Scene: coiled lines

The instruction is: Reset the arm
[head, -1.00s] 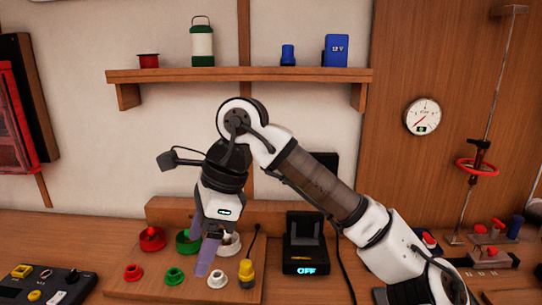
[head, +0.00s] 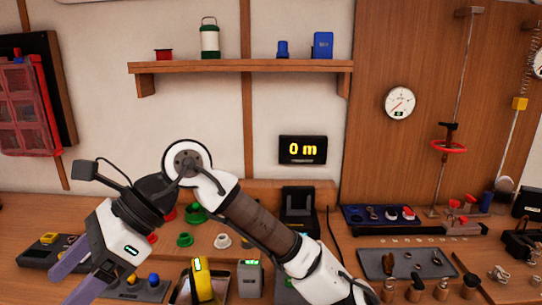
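My gripper (head: 62,288) is at the lower left of the head view, at the end of my bent arm. Its two purple fingers point down and to the left. They stand apart with nothing visible between them, and their tips run close to the bottom edge of the picture. The gripper appears in front of the left part of the workbench (head: 25,215). Its height above the bench cannot be told.
A yellow device (head: 202,282) and a grey device (head: 249,279) stand at the front. A black control panel (head: 45,255) lies behind the gripper. Green (head: 185,240) and white spools sit mid-bench. A shelf (head: 240,67) and a "0 m" display (head: 303,150) are on the wall.

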